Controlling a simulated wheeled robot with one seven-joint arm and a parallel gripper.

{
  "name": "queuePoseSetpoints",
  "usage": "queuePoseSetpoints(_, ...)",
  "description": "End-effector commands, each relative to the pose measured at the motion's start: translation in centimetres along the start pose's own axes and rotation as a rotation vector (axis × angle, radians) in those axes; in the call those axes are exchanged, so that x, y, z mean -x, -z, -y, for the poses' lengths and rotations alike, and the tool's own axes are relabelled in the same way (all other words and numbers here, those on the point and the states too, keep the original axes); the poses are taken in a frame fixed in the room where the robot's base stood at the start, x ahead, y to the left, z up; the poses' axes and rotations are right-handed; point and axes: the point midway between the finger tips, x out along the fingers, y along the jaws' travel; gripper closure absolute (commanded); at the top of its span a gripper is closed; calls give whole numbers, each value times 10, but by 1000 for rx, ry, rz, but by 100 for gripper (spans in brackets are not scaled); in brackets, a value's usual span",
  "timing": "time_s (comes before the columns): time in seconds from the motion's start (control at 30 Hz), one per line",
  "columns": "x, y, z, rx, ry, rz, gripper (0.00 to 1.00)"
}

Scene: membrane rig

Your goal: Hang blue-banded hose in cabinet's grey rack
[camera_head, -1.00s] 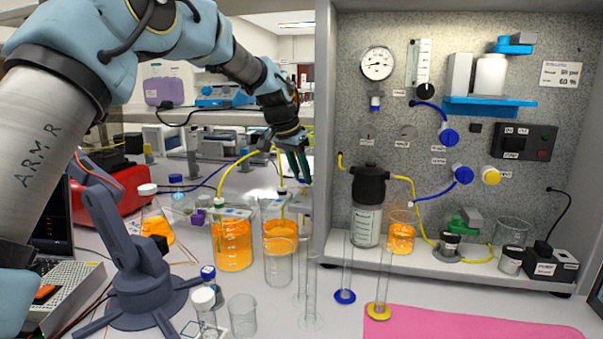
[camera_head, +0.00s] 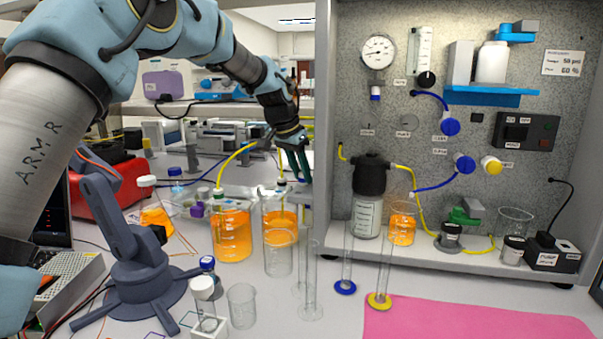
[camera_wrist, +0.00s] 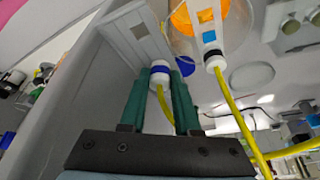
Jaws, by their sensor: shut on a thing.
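My gripper (camera_head: 301,172) points down beside the cabinet's (camera_head: 323,140) left wall, above the beakers. In the wrist view its green fingers (camera_wrist: 165,95) are closed around a yellow hose (camera_wrist: 166,102) with a white fitting and a blue band (camera_wrist: 160,71). The hose end lies close to a long pale grey bar (camera_wrist: 135,32) with a small brown patch; I cannot tell whether they touch or whether this bar is the grey rack. A second yellow hose (camera_wrist: 224,90) with a white collar runs to a vessel of orange liquid at the right.
Clear cylinders with blue (camera_head: 345,287) and yellow (camera_head: 379,301) bases stand before the cabinet. A pink mat (camera_head: 460,322) lies at the front right.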

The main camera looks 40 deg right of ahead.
Motion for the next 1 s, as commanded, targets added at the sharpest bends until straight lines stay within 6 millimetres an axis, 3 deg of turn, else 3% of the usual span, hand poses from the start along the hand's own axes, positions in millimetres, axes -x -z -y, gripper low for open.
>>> queuePoseSetpoints(0.37,-3,-1,0,0,0,0,100)
queuePoseSetpoints(0.4,-3,-1,0,0,0,0,68)
queuePoseSetpoints(0.7,-3,-1,0,0,0,0,35)
queuePoseSetpoints(1.0,-1,-1,0,0,0,-1,35)
